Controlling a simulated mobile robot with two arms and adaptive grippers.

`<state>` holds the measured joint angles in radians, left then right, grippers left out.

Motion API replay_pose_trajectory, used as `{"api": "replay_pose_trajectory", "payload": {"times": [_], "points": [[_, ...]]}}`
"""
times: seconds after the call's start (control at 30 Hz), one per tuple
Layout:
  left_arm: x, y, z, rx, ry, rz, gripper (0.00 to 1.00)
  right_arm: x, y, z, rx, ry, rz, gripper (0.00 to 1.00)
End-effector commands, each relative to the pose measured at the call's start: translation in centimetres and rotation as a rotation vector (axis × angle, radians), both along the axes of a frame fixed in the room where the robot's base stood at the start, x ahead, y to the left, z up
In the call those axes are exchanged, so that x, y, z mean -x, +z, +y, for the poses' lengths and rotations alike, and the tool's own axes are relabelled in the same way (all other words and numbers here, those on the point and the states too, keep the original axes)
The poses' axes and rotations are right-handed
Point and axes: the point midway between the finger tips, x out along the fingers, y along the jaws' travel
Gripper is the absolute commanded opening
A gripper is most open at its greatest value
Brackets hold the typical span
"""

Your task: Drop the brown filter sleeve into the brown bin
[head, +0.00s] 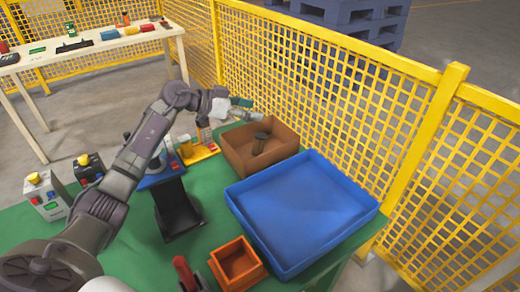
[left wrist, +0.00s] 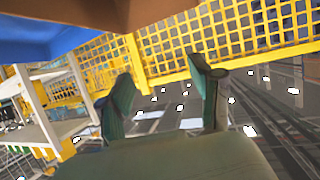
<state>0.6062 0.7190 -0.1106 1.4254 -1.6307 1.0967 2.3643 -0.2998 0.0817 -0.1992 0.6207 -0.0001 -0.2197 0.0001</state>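The brown bin (head: 283,148) stands at the back of the green table in the head view. A dark brown cylinder, which looks like the filter sleeve (head: 260,142), is inside it, tilted, with its lower part near the bin floor. My left gripper (head: 252,108) is just beyond the bin's back left rim, apart from the sleeve. In the left wrist view the left gripper (left wrist: 163,95) has its two green-padded fingers wide apart with nothing between them. A brown surface, likely the bin (left wrist: 90,12), crosses the top of that view. My right gripper is not visible.
A large empty blue tray (head: 305,210) is right of the brown bin. A small orange bin (head: 238,262) stands in front. A black stand (head: 178,212) and button boxes (head: 42,190) are at left. A yellow mesh fence (head: 330,95) runs close behind the table.

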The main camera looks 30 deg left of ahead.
Motion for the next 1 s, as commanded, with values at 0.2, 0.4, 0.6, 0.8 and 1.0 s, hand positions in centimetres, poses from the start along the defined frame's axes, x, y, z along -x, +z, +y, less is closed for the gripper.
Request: {"api": "replay_pose_trajectory", "payload": {"times": [0.2,0.4,0.6,0.8,1.0], "points": [[0.0,-0.1,0.0,-0.001,0.000,0.001,0.66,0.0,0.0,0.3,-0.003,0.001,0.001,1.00],[0.9,0.4,0.9,-0.002,0.002,0.001,0.66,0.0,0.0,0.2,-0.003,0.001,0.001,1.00],[3.7,1.8,3.5,-0.006,0.002,0.002,0.66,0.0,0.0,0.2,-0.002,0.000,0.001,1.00],[6.4,3.5,5.9,-0.005,0.001,0.003,0.66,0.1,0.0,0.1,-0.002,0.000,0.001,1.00],[7.9,4.3,7.3,-0.001,0.001,0.002,0.66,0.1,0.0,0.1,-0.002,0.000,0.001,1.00]]}}
